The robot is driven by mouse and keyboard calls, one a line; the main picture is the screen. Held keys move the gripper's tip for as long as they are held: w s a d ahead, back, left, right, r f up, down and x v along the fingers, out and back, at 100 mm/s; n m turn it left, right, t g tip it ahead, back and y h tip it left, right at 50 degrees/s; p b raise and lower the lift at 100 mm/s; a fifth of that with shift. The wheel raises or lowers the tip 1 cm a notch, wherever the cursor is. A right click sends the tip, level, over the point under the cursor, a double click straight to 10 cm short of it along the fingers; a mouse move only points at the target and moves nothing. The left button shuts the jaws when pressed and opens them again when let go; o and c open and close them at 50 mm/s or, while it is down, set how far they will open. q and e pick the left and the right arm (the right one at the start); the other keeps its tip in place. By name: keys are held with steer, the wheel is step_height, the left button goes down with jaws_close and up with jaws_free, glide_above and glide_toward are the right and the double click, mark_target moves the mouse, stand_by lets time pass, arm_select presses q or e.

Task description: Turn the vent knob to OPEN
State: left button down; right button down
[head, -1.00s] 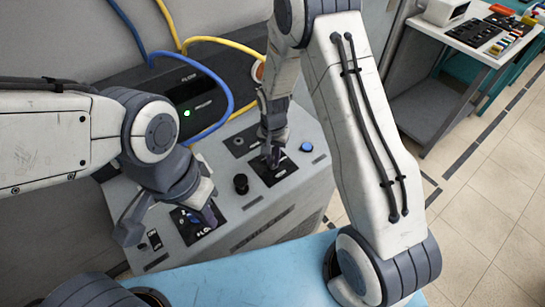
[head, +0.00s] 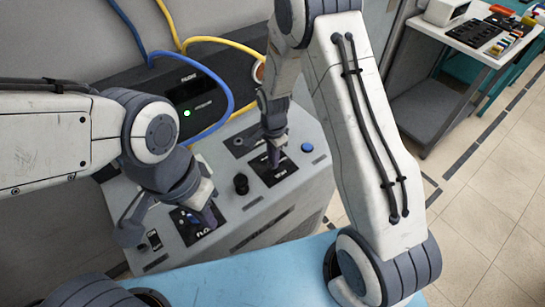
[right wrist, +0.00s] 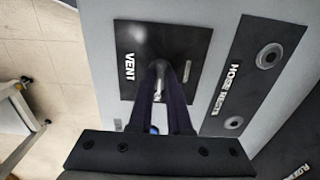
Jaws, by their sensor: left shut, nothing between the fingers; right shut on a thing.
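The vent panel (right wrist: 128,88) is a black plate on the grey console, with the white word VENT at its left in the right wrist view. It also shows in the head view (head: 286,174). The vent knob (right wrist: 160,67) is mostly hidden between the fingers. My right gripper (right wrist: 166,75) is shut on it; in the head view this gripper (head: 274,158) points down onto the panel. My left gripper (head: 208,212) is shut and empty over the black flow panel (head: 186,226), hiding part of it. The knob's pointed setting cannot be read.
A black knob (head: 241,184) stands on the console (head: 225,235) between the grippers, and a blue button (head: 307,147) lies right of the vent panel. A dark box (head: 190,95) with a green light and blue and yellow hoses is behind. The hose panel (right wrist: 255,85) adjoins.

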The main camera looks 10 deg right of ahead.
stand_by(0.4)
steer(key=c, duration=0.9)
jaws_free()
steer(key=shift+o, duration=0.2)
step_height(320, 180, up, 11)
steer(key=b, duration=0.1)
steer(key=shift+f, duration=0.2)
steer(key=s+a+r+n, duration=0.3)
steer(key=s+n, duration=0.4)
steer(key=s, duration=0.1)
steer(key=s+a+r+n, duration=0.3)
steer(key=s+n, duration=0.4)
steer(key=s, duration=0.1)
steer(key=s+a+r+n+y, duration=0.1)
steer(key=s+a+r+n, duration=0.2)
steer(key=s+n, duration=0.4)
steer(key=shift+s+a+r, duration=0.25)
steer(key=shift+s+r, duration=0.2)
steer(key=shift+s, duration=0.65)
